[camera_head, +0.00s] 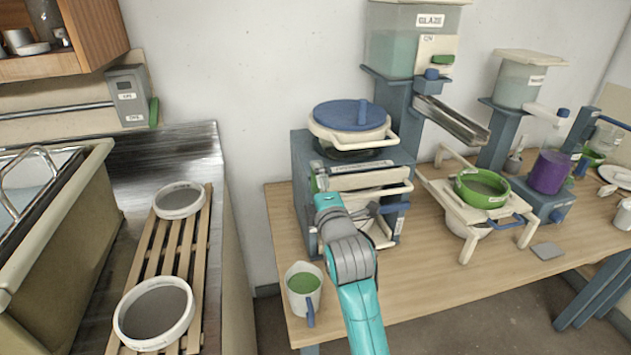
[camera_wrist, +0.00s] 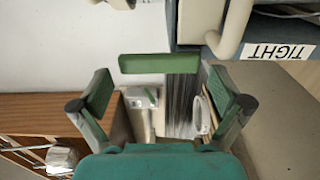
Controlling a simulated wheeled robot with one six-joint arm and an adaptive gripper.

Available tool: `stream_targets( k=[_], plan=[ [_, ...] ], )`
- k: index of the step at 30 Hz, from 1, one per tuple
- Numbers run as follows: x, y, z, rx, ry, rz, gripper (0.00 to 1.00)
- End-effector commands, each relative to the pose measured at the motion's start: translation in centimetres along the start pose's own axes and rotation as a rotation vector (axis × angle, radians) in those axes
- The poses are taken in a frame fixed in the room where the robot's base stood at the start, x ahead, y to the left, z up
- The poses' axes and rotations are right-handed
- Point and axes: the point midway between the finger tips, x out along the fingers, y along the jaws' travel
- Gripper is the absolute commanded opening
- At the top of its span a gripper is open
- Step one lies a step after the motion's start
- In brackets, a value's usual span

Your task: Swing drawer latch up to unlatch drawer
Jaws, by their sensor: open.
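The drawer unit (camera_head: 305,200) stands on the table below a sieve with a blue lid. In the wrist view its front edge and drawer (camera_wrist: 272,22) are at the upper right, with an upside-down TIGHT label. A green bar (camera_wrist: 158,63), which looks like the drawer latch, lies crosswise beyond and between my fingertips, close to the unit's edge. My gripper (camera_wrist: 163,85) is open, its two green-padded fingers apart and nothing visibly held. In the head view my gripper (camera_head: 321,183) is at the unit's left front edge and partly hides it. Contact with the bar cannot be told.
A cream drawer handle (camera_wrist: 232,28) juts out close to my gripper. A jug of green glaze (camera_head: 303,284) stands at the table's front left. A green bowl (camera_head: 482,188) on a stand is to the right. Sieves lie on a wooden rack (camera_head: 195,250) at left.

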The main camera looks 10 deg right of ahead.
Motion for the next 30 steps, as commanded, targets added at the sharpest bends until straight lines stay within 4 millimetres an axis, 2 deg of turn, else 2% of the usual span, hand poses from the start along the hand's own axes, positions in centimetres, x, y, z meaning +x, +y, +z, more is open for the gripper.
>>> stream_targets(
  k=[9,15,21,30],
  plan=[
    [-6.3,-0.1,0.0,0.0,0.001,-0.001,1.0],
    [-9.2,-0.1,0.0,-0.001,0.0,-0.001,1.0],
    [-10.3,-0.1,0.0,-0.001,0.0,-0.002,1.0],
    [-10.3,-0.1,0.0,-0.001,0.0,-0.001,1.0]
  ],
)
